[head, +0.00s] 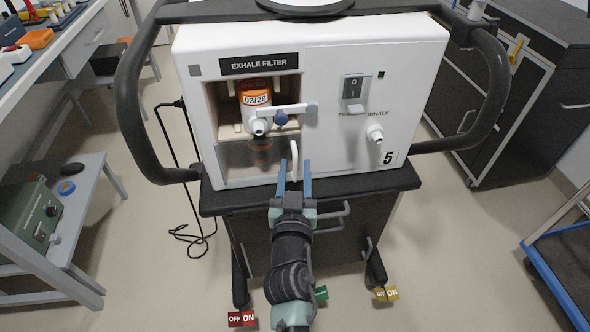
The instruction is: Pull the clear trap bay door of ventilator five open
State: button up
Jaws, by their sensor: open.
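The white ventilator (340,75) marked 5 stands on a dark cart facing me. The clear trap bay door (232,166) is a see-through panel low on its left front, under the exhale filter bay, and it looks shut. A small amber thing shows dimly behind it. The door's white upright handle (294,150) is at the panel's right edge. My gripper (295,166) is open, its two blue fingers pointing at the ventilator. In the picture the handle's lower part shows between the fingertips. I cannot tell how deep the fingers reach around it.
An orange-banded filter (256,99) marked 03/28 sits in the bay above, with a white lever (290,110) across it. A white inhale port (375,134) and power switch (353,88) are to the right. Black cart handles (128,95) curve out at both sides. Coloured OFF/ON tags hang below.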

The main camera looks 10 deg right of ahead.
jog(key=shift+c, duration=0.3)
grip_shut()
dwell(1.1)
